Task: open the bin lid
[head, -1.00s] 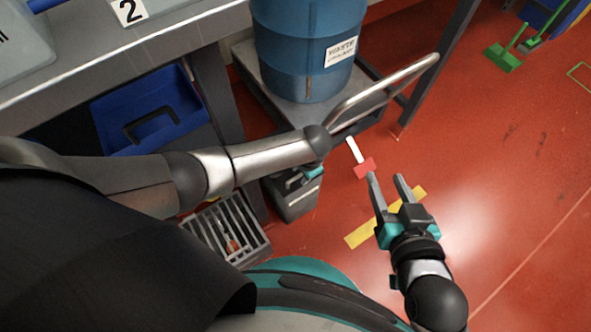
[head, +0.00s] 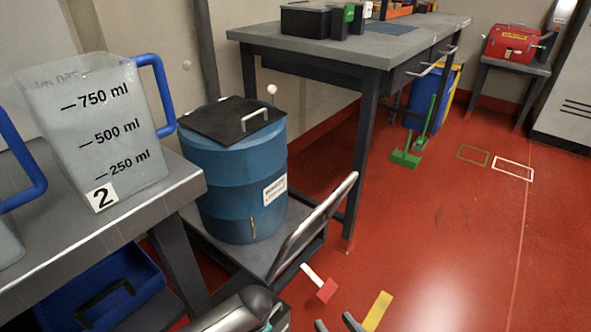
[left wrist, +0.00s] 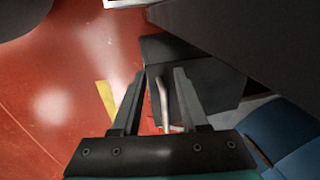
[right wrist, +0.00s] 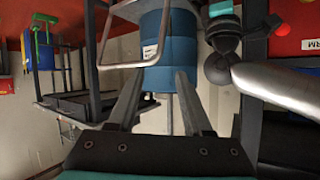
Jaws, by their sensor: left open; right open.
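The blue drum-shaped bin (head: 232,190) stands on a low grey cart, with a white label on its front. Its flat black lid (head: 215,122) lies shut on top, with a pale bar handle (head: 256,117). The drum also shows in the right wrist view (right wrist: 165,45), beyond the right fingers. My right gripper (head: 335,323) shows only its fingertips at the bottom edge of the head view; it is open, empty and apart from the bin. My left gripper (left wrist: 160,72) is open, with a dark box and a thin pale bar beyond or between its fingers; contact cannot be told.
The cart's push handle (head: 318,225) rises right of the drum. A grey bench (head: 185,180) with a measuring jug (head: 105,130) is at left, a blue crate (head: 110,285) below. A dark workbench (head: 340,50) stands behind. Red floor is open at right.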

